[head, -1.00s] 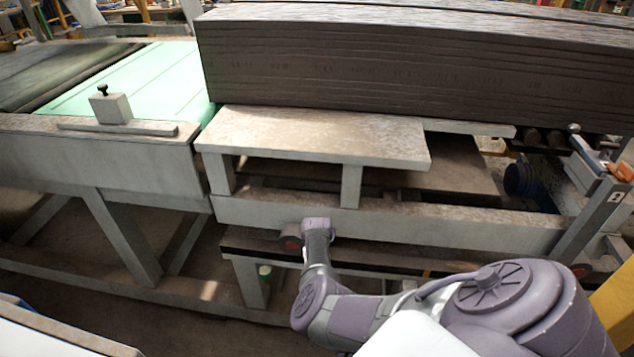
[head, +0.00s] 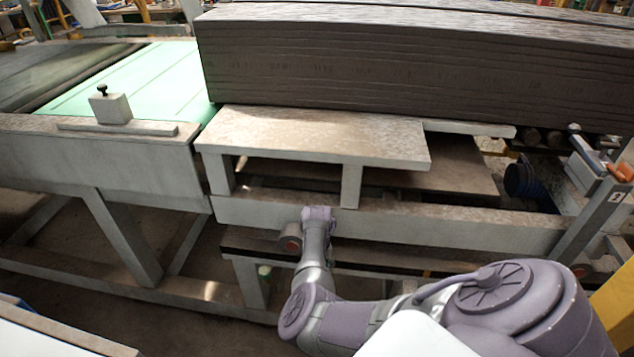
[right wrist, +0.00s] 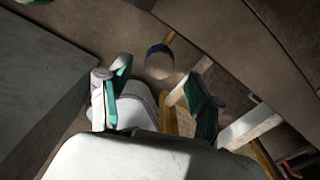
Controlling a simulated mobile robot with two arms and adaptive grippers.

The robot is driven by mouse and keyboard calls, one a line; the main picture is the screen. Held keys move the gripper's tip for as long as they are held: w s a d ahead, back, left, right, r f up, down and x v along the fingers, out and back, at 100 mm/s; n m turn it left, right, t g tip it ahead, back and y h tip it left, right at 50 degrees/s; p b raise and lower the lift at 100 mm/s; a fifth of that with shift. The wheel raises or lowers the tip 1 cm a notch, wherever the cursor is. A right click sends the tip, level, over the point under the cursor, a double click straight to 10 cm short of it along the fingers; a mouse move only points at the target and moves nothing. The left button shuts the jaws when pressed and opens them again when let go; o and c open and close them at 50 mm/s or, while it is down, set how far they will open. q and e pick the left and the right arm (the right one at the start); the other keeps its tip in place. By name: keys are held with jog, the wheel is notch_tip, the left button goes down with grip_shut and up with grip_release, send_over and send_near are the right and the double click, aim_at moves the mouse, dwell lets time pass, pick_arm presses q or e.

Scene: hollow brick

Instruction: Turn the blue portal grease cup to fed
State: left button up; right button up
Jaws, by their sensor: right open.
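A small round cup with a dark blue band and a brownish face (right wrist: 160,62) is in the upper middle of the right wrist view. It looks like the blue grease cup; which way it is turned I cannot tell. My right gripper (right wrist: 157,97) is open, with its teal-padded fingers apart. The cup appears between and beyond the fingertips, with no visible contact. In the head view my right arm reaches to the machine's front beam, and its gripper is hidden there. My left gripper is not in view.
A grey round fitting with a red face (head: 290,243) sits beside my right wrist. A pale green-topped cup (head: 265,272) is on the frame below. The front beam (head: 400,222) and shelf (head: 310,135) stand close above, under a large dark ridged block (head: 420,75).

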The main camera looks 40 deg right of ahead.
notch_tip(320, 180, up, 8)
jog(key=shift+r, duration=0.1)
dwell(0.4)
